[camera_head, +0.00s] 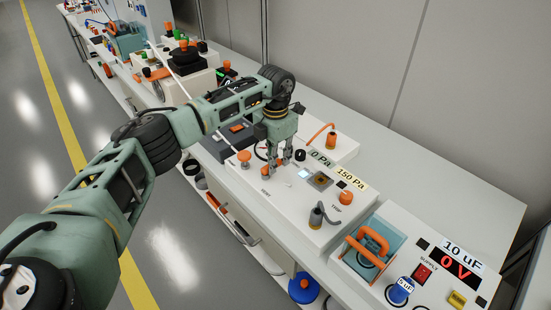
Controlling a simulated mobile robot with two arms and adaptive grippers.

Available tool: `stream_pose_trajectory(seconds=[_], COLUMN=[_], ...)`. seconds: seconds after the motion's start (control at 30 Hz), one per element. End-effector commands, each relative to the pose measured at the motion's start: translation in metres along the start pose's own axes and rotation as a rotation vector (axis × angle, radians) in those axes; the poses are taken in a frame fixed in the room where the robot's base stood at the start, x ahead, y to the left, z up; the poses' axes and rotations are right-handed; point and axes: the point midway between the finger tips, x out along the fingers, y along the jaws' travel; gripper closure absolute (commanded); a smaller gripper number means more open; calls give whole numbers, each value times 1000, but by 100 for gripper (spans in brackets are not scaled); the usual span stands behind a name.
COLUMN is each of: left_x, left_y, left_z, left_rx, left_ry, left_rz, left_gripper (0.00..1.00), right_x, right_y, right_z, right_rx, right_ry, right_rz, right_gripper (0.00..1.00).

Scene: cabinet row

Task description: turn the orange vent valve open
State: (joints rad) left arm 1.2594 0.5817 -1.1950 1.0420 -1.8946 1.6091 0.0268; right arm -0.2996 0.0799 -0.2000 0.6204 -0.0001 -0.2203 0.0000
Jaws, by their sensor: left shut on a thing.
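A white box panel (240,176) stands on the bench in the middle of the view, with displays reading 0 Pa (321,157) and 150 Pa (351,177). My left gripper (274,168) points down over the panel's left part, its fingers shut on a small orange valve (265,171). The fingers hide most of the valve, so its turn angle cannot be told. A small label lies on the panel in front of it, too small to read surely. My right gripper is not in view.
An orange knob (244,156) stands left of my gripper and another orange knob (346,197) to the right. A grey hose fitting (317,215) rises near the front edge. A panel with an orange handle (375,241) stands further right.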

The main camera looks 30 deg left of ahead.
Motion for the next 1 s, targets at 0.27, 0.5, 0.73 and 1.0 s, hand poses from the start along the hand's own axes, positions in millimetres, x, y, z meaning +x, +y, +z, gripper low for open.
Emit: stream_pose_trajectory(seconds=[0.27, 0.5, 0.73, 1.0], left_x=[-2, -1, -3, -46], left_y=[1, 1, 0, 1], left_z=[1, 1, 0, 1], left_rx=[-5, -2, -1, -2], left_ry=[-6, -3, -2, -6], left_rz=[2, 1, 1, 2], left_gripper=[75, 64, 64, 64], right_x=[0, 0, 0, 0], right_y=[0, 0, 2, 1], right_z=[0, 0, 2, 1], right_rx=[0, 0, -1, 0], right_ry=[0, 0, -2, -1], right_rz=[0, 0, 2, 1], right_gripper=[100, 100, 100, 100])
